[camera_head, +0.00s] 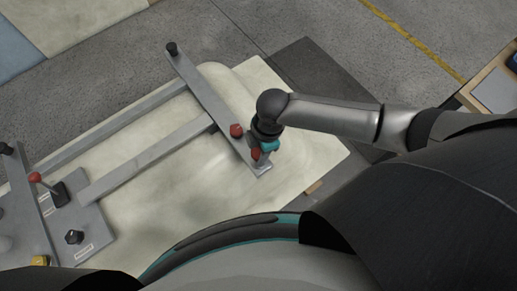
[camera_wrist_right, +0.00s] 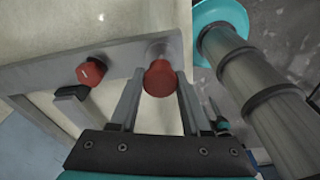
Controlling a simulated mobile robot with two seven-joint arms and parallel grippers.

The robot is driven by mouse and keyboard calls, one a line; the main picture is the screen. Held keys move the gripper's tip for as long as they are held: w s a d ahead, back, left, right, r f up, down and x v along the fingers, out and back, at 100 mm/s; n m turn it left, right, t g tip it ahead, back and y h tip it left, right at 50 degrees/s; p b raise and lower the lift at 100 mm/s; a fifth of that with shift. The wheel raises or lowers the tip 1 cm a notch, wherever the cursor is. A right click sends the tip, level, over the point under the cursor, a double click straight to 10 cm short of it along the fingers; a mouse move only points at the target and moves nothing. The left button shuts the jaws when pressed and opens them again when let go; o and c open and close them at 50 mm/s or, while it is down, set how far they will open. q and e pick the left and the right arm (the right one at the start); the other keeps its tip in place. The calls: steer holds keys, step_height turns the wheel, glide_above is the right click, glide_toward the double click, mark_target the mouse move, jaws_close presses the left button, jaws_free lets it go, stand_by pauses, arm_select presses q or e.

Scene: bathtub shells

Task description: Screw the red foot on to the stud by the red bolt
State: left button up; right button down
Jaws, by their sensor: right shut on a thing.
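The red foot (camera_wrist_right: 160,80) is a short dark-red cylinder between the two fingers of my right gripper (camera_wrist_right: 159,75), which is shut on it. Its far end meets a pale round metal piece (camera_wrist_right: 160,48) at the end of the grey bar; the stud itself is hidden, and I cannot tell how far the foot is threaded. The red bolt (camera_wrist_right: 91,71) stands on the same bar to the left. In the head view the red foot (camera_head: 256,154) is beside my right gripper (camera_head: 262,152), and the red bolt (camera_head: 236,130) is up and left. My left gripper is not in view.
The grey crossbar (camera_head: 205,98) belongs to a metal frame lying on a cream tub shell (camera_head: 165,190). A black foot (camera_head: 171,48) is at its far end. A lever with a red knob (camera_head: 35,177) and a black knob (camera_head: 74,236) are at lower left.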

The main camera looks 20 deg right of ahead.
steer(key=shift+p, duration=0.3)
stand_by(0.6)
steer(key=shift+f+b, duration=0.95)
steer(key=shift+f, duration=0.4)
steer(key=shift+c, duration=1.4)
jaws_free()
step_height(320, 180, up, 15)
steer(key=d+p, duration=0.2)
steer(key=shift+d, duration=0.15)
steer(key=shift+w+r, duration=0.1)
